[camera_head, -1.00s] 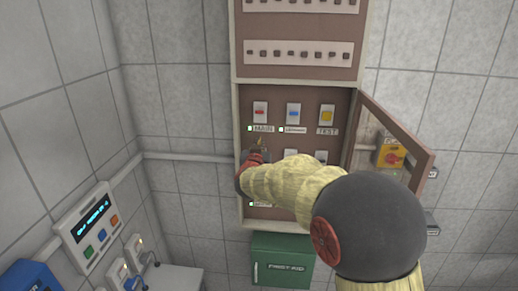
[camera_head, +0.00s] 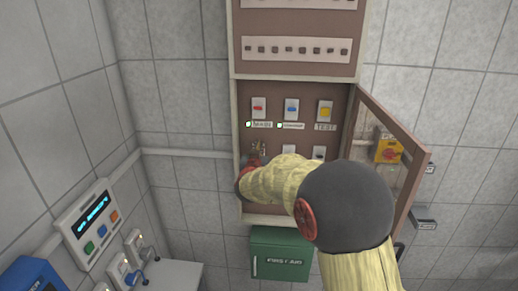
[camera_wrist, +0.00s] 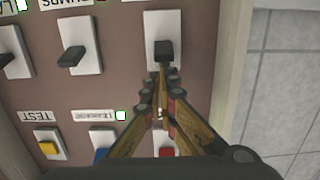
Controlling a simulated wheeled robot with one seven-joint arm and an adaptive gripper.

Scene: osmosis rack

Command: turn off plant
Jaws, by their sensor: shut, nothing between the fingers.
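An electrical cabinet (camera_head: 236,180) on the wall has its lower compartment open. Its upper row holds red (camera_head: 259,108), blue (camera_head: 291,109) and yellow (camera_head: 325,112) buttons on white plates, with labels below, one reading TEST. In the wrist view, which shows the panel upside down, a black switch (camera_wrist: 164,48) on a white plate stands directly ahead of my gripper (camera_wrist: 164,72). My gripper is shut and empty, its tips at or very near that switch; contact cannot be told. Another black switch (camera_wrist: 72,56) is beside it. My arm hides much of the lower panel in the head view.
The cabinet door (camera_head: 410,160) stands open at right. A yellow box with a red knob (camera_head: 388,150) is beyond it. A green first-aid box (camera_head: 282,255) hangs below. A lit controller (camera_head: 90,222) is on the left wall.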

